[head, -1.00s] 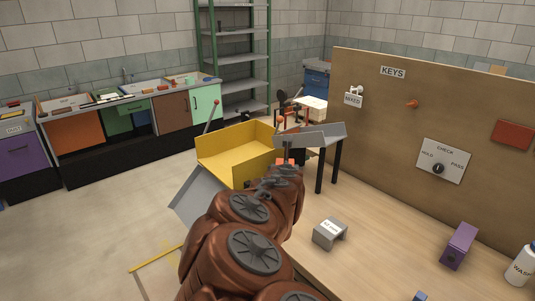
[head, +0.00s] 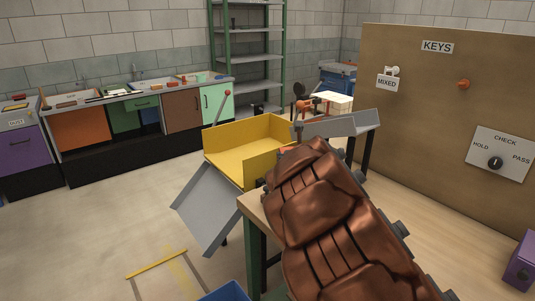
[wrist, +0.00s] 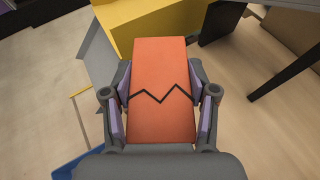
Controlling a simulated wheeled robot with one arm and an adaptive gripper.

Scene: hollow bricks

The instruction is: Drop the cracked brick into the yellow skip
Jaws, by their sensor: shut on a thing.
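The cracked brick (wrist: 162,85) is orange-red with a black zigzag line across it. In the wrist view my gripper (wrist: 163,92) is shut on it, with a finger against each side. In the head view my brown arm hides the gripper and nearly all of the brick. The yellow skip (head: 228,152) stands beyond the workbench corner, open at the top, with a grey sloped panel (head: 207,205) at its front. It also shows at the top of the wrist view (wrist: 135,22), past the far end of the brick. The brick is outside the skip.
A grey tray-like stand (head: 340,127) on dark legs is right of the skip. The workbench (head: 425,215) carries a board marked KEYS (head: 420,100) and a purple box (head: 522,262). A blue bin (head: 226,291) sits low at the front.

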